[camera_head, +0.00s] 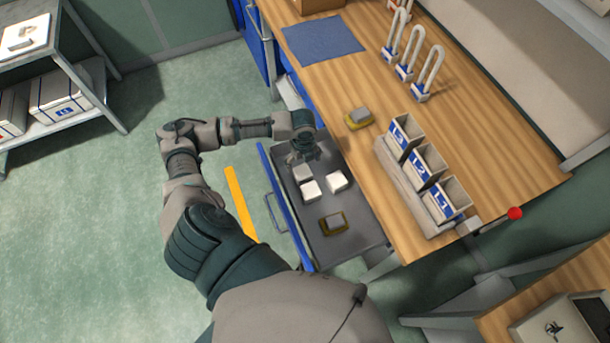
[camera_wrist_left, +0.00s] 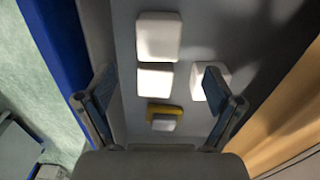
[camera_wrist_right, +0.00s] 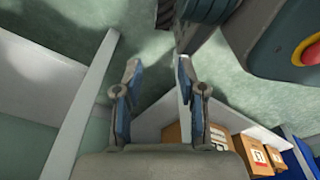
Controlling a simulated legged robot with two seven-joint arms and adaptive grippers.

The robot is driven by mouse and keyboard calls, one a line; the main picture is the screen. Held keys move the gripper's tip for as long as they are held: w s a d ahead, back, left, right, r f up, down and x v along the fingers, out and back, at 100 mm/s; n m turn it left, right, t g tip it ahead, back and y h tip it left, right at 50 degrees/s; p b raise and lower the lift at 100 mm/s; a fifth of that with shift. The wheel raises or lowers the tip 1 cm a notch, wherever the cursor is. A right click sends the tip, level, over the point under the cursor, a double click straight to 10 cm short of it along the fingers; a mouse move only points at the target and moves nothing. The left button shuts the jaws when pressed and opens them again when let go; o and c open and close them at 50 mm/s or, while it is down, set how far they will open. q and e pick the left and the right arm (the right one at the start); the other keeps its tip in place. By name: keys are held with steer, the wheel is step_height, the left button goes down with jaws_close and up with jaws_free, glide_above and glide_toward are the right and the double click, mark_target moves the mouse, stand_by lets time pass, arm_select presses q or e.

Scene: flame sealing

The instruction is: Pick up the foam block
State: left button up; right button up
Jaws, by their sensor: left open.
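Three white foam blocks lie in the open grey drawer: one nearest my left gripper (camera_head: 302,173), one beside it (camera_head: 310,190), and one to the right (camera_head: 336,181). The left wrist view shows the three too: the upper block (camera_wrist_left: 158,36), the middle block (camera_wrist_left: 154,79) and the right block (camera_wrist_left: 219,78), which a finger partly covers. My left gripper (camera_head: 303,156) is over the drawer's far part, open and empty, close to the blocks. My right gripper (camera_wrist_right: 158,75) is open and empty, away from the drawer over the floor side; it is outside the head view.
A yellow piece with a grey block (camera_head: 333,223) lies in the drawer's near part; another (camera_head: 358,118) is on the wooden table (camera_head: 460,105). The drawer's blue front (camera_head: 283,205) stands as an edge. Labelled bins (camera_head: 425,165) and padlock-like hoops (camera_head: 405,55) stand on the table.

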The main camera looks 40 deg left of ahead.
mark_target(302, 171)
arm_select(q)
steer(key=f, duration=0.2)
steer(key=shift+w+a+f, duration=0.1)
steer(key=shift+a+f, duration=0.1)
steer(key=shift+f, duration=0.1)
steer(key=shift+a+f, duration=0.2)
steer(key=shift+f, duration=0.05)
step_height(302, 171, down, 5)
steer(key=shift+r+b, duration=0.15)
steer(key=shift+b, duration=0.45)
steer(key=shift+d+f, duration=0.15)
steer(key=shift+f, duration=0.05)
steer(key=shift+d+r, duration=0.1)
steer(key=shift+d, duration=0.1)
arm_select(e)
steer(key=w, duration=0.1)
steer(key=r, duration=0.1)
steer(key=w+r, duration=0.1)
steer(key=shift+w+a+r, duration=0.25)
steer(key=shift+w, duration=0.1)
arm_select(q)
steer(key=shift+a, duration=0.15)
steer(key=c, duration=0.9)
steer(key=shift+a, duration=0.2)
steer(key=shift+c, duration=0.2)
arm_select(e)
steer(key=shift+a, duration=0.25)
